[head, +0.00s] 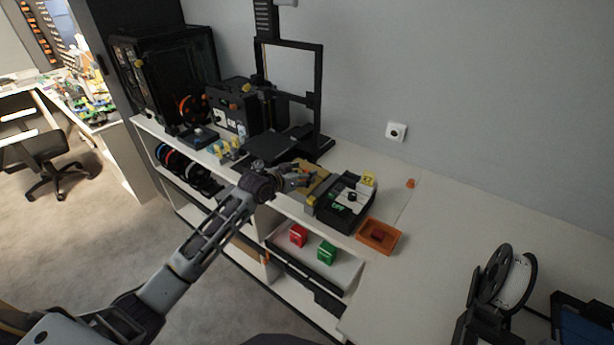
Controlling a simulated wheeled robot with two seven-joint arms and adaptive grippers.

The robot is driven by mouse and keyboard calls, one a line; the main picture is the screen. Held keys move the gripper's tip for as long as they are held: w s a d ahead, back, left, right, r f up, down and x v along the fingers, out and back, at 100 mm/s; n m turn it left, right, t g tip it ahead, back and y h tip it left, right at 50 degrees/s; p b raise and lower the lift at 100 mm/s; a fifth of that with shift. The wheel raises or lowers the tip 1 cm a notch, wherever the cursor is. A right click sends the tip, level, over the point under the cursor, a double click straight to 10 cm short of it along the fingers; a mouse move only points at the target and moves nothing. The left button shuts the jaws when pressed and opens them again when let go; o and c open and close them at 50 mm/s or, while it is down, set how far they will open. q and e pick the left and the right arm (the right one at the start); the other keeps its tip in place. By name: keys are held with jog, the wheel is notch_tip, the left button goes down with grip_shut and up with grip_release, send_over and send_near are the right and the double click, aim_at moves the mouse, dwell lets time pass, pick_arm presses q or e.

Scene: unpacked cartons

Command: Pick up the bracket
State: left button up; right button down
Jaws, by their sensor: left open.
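My left arm reaches in from the lower left, and my left gripper (298,178) is open above the shelf top. Its fingers are in front of a tan-yellow piece (318,172) between the 3D printer and a black device; I cannot tell whether they touch it. No part is clearly recognizable as the bracket at this size. A small dark red piece (378,236) lies in an orange tray (366,243), to the right of the gripper. A small orange piece (411,183) lies on the bare top near the wall. My right gripper is not in view.
The open-frame 3D printer (319,95) stands behind the gripper. The black device (343,214) stands just right of it. A spool (514,280) stands at right; the tabletop between is clear.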

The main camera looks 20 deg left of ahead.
pick_arm(q)
jog(key=shift+x, duration=1.2)
jog(key=c, duration=0.8)
